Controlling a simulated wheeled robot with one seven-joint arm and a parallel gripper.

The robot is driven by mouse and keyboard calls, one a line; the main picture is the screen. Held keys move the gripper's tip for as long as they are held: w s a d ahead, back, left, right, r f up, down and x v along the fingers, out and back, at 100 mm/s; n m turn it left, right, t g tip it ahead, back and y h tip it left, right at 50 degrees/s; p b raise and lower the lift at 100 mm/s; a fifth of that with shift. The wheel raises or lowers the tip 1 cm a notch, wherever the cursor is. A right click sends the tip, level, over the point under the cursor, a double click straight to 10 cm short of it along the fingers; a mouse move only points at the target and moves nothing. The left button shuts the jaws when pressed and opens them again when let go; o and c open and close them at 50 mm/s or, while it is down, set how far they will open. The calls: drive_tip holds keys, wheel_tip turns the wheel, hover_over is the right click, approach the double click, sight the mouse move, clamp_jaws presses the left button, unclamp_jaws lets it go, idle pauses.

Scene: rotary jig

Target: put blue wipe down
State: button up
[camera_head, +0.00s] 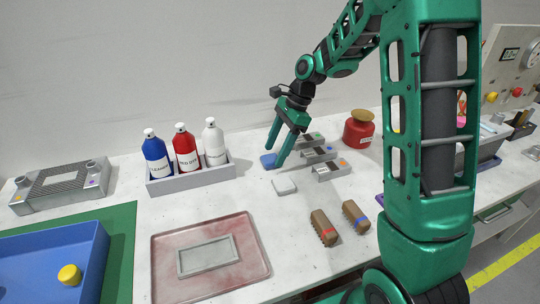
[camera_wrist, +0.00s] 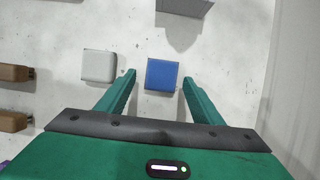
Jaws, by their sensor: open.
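The blue wipe (camera_head: 268,160) is a small flat blue pad lying on the white table. In the wrist view the blue wipe (camera_wrist: 162,75) lies just beyond my open fingertips, roughly centred between them. My gripper (camera_head: 282,150) is open, with its green fingers pointing down beside the blue wipe and partly in front of it in the head view. It also shows in the wrist view (camera_wrist: 158,75), with nothing between its fingers. Whether the fingertips touch the table cannot be told.
A white wipe (camera_head: 284,186) lies close by. Grey blocks (camera_head: 330,171) stand to the right. A bottle rack (camera_head: 195,180) stands to the left. Two brushes (camera_head: 323,228) and a reddish tray (camera_head: 165,292) are in front. A red pot (camera_head: 358,132) stands behind.

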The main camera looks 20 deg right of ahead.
drive_tip(key=v, duration=0.9)
drive_tip(key=s+d+n+h, duration=0.1)
drive_tip(key=s+d+n, duration=0.3)
drive_tip(key=s, duration=0.7)
drive_tip(key=s+d+f+n+h, duration=0.1)
drive_tip(key=s+d+n, duration=0.2)
drive_tip(key=s, duration=0.8)
drive_tip(key=s+d+f+n+h, duration=0.1)
drive_tip(key=s+d+n, duration=0.3)
drive_tip(key=s, duration=0.7)
drive_tip(key=shift+s+d+n+h, duration=0.15)
drive_tip(key=shift+d+n+h, duration=0.2)
drive_tip(key=shift+h, duration=0.25)
drive_tip(key=shift+w+f, duration=0.2)
drive_tip(key=shift+w, duration=0.45)
drive_tip(key=shift+o, duration=0.5)
